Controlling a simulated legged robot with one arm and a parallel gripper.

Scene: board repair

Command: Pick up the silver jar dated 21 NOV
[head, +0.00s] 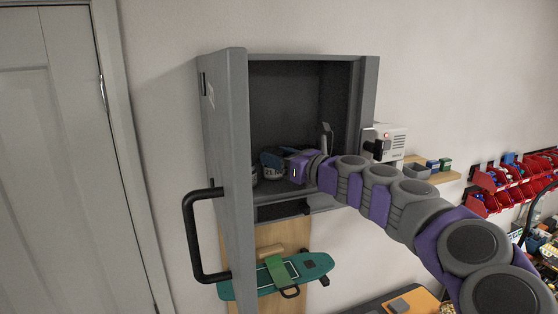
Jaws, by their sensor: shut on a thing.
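A jar with a dark label (272,173) is inside the open grey cabinet (370,85), on its floor or just above it; I cannot tell which. The label's small print looks like "21 NOV", but it is hard to read. My gripper (273,161) reaches into the cabinet from the right and is shut on this jar. The gripper and wrist hide part of it. Another silver jar (254,176) shows just left of it, partly hidden by the cabinet door.
The cabinet door (228,150) stands open on the left, with a black handle (188,235). A white box (394,142) is on the wall right of the cabinet. A green skateboard (315,266) hangs below. Red bins (490,204) are at the right.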

